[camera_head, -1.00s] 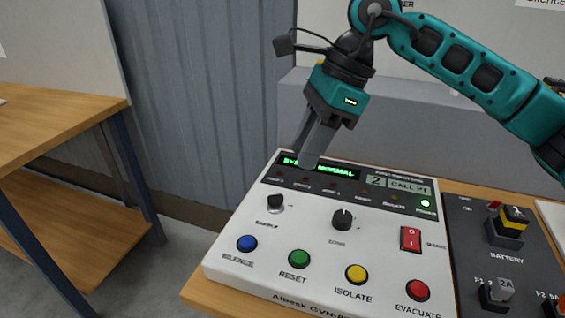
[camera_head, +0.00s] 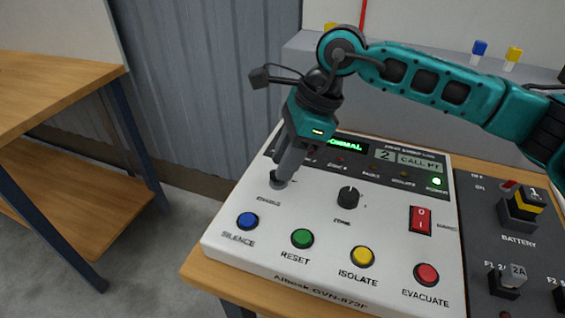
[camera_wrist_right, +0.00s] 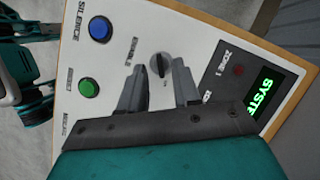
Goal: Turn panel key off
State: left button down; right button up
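The panel key (camera_wrist_right: 160,66) is a small dark-handled key in a round silver switch on the white panel (camera_head: 300,262), near the word ENABLE. In the head view the key switch (camera_head: 278,183) is mostly hidden by my right gripper (camera_head: 283,172), which points down at it. In the wrist view my right gripper (camera_wrist_right: 159,72) is open, with one finger on each side of the key. Whether the fingers touch the key I cannot tell.
A black zone knob (camera_head: 348,198) stands right of the key, with a red rocker switch (camera_head: 421,220) beyond. Blue (camera_head: 247,221), green (camera_head: 302,239), yellow (camera_head: 362,257) and red (camera_head: 426,274) buttons line the front. A battery board (camera_head: 492,245) lies at right.

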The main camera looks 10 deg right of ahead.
jog(key=shift+x, duration=0.85)
jog(key=shift+c, duration=0.3)
grip_shut()
